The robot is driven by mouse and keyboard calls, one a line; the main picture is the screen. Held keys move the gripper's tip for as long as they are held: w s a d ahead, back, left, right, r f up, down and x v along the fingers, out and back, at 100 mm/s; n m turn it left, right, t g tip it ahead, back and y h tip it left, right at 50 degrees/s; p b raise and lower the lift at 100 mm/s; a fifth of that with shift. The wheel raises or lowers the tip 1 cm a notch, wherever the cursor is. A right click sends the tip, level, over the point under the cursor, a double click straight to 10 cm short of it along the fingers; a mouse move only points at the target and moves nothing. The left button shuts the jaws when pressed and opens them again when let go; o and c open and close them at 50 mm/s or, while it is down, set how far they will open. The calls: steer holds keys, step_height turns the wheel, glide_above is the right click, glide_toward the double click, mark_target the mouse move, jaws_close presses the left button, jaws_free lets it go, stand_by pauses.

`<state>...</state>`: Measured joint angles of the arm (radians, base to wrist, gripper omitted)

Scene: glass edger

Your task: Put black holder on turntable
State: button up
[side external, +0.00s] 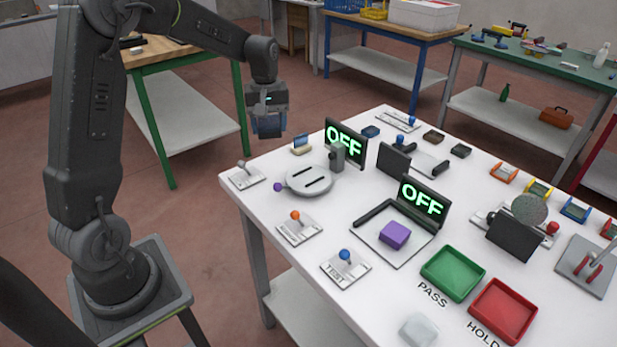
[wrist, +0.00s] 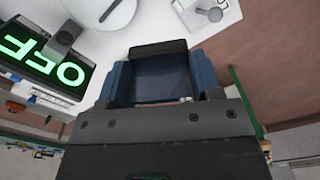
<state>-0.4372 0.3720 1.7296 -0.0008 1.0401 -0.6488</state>
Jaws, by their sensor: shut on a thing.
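My gripper (side external: 268,126) hangs in the air off the table's far left edge, to the left of and above the turntable. In the wrist view its two blue fingers are closed on the black holder (wrist: 160,76), a dark block with a black upper edge. In the side view the holder is mostly hidden by the fingers. The turntable (side external: 310,181) is a light grey disc with dark slots and a purple knob at its left. Part of its disc (wrist: 92,12) shows at the top of the wrist view, apart from the held holder.
An OFF display (side external: 345,143) and a grey post (side external: 338,156) stand right behind the turntable. A small tan-and-blue block (side external: 301,147) lies left of that display. Lever plates (side external: 247,177) sit around the turntable. Trays and fixtures crowd the table's right side.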

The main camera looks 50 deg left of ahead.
steer(key=n, duration=0.2)
steer(key=s+a+n, duration=0.1)
steer(key=n, duration=0.2)
steer(key=shift+s+a+r, duration=0.1)
steer(key=shift+s+r, duration=0.05)
steer(key=shift+s, duration=0.05)
steer(key=shift+w+n, duration=0.1)
steer(key=shift+n, duration=0.2)
glide_above(308, 177)
step_height(308, 177, down, 7)
steer(key=shift+r, duration=0.1)
steer(key=shift+f, duration=2.05)
steer(key=shift+f, duration=0.15)
steer(key=o, duration=0.9)
